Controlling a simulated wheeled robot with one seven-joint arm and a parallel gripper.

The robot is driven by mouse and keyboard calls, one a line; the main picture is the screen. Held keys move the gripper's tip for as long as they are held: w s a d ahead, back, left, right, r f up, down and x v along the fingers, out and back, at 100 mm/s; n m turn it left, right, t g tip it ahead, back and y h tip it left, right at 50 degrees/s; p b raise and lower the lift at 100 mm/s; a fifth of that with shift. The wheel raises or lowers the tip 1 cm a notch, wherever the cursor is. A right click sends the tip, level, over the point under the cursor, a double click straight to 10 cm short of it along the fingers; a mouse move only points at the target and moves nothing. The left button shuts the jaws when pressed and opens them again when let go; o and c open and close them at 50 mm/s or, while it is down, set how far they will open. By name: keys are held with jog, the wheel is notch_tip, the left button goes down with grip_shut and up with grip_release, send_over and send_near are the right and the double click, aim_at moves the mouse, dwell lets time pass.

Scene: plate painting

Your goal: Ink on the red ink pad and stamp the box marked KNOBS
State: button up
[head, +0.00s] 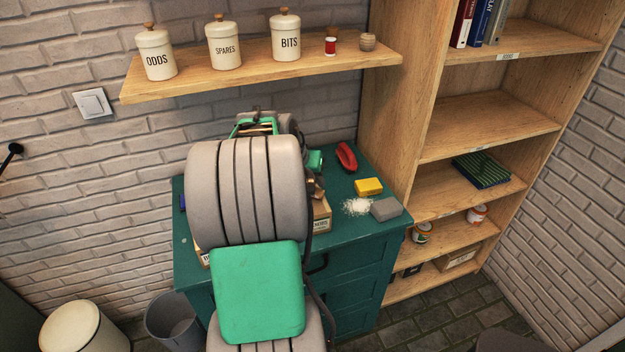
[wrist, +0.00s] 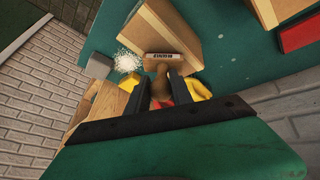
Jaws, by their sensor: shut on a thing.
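My gripper (wrist: 162,84) is shut on a brown wooden-handled thing, seemingly the stamp (wrist: 162,68), which shows between the fingers in the wrist view. I cannot tell whether stamp and box touch. A red flat thing (wrist: 300,34), possibly the red ink pad, lies at the right of the wrist view.
Another cardboard box (wrist: 280,10) stands beside the first. A yellow block (head: 368,187), grey block (head: 386,209), white powder (head: 357,207) and red object (head: 346,156) lie on the right of the green bench (head: 388,232). A shelf (head: 350,65) with canisters hangs above.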

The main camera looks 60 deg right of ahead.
jog(key=shift+f+b, duration=0.3)
jog(key=shift+f, duration=0.15)
dwell(0.6)
jog(key=shift+r+p, duration=2.2)
jog(key=shift+r, duration=1.35)
